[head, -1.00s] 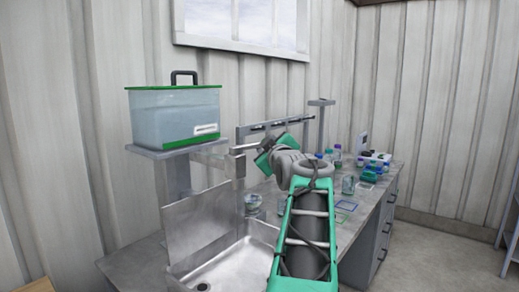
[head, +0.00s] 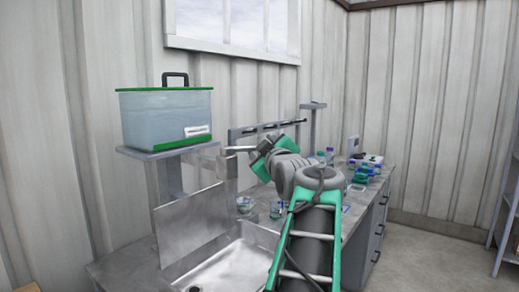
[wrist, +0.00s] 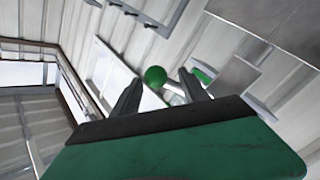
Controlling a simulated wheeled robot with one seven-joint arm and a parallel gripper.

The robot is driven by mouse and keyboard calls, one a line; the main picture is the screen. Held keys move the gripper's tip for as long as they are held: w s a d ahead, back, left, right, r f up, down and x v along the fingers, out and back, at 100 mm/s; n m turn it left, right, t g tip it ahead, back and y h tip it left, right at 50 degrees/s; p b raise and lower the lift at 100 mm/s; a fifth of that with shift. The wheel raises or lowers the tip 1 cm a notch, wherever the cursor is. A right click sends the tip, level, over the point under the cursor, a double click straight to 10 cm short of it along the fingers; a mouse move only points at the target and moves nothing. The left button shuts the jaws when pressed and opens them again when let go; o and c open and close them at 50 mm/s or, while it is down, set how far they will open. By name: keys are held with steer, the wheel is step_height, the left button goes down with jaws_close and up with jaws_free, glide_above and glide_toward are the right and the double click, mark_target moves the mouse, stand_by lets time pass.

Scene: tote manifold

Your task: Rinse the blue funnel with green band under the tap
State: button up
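My gripper (wrist: 161,75) is open, its two dark fingers apart. A green round knob (wrist: 155,76) shows between the fingertips, with a visible gap on each side; I cannot tell its depth. In the head view my gripper (head: 252,149) is beside the pale rod of the tap (head: 238,149), above the sink's right side. The tap's grey block (head: 229,165) hangs below the shelf that bears the clear water tote (head: 167,118). The steel sink (head: 232,272) is below. I cannot make out the blue funnel with green band in either view.
Clear vessels (head: 245,204) (head: 277,209) stand on the counter right of the sink. Several small coloured items (head: 365,165) are farther back. A grey rack rail (head: 266,128) runs along the wall behind my gripper.

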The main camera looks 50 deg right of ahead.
steer(key=shift+v, duration=1.1)
steer(key=shift+a+r, duration=0.1)
steer(key=s+a+b, duration=0.2)
steer(key=a+b, duration=0.3)
steer(key=a, duration=0.3)
steer(key=shift+s+a+b, duration=0.2)
steer(key=shift+s+b, duration=0.2)
steer(key=shift+f+b, duration=0.25)
steer(key=shift+b, duration=0.15)
steer(key=shift+r, duration=0.1)
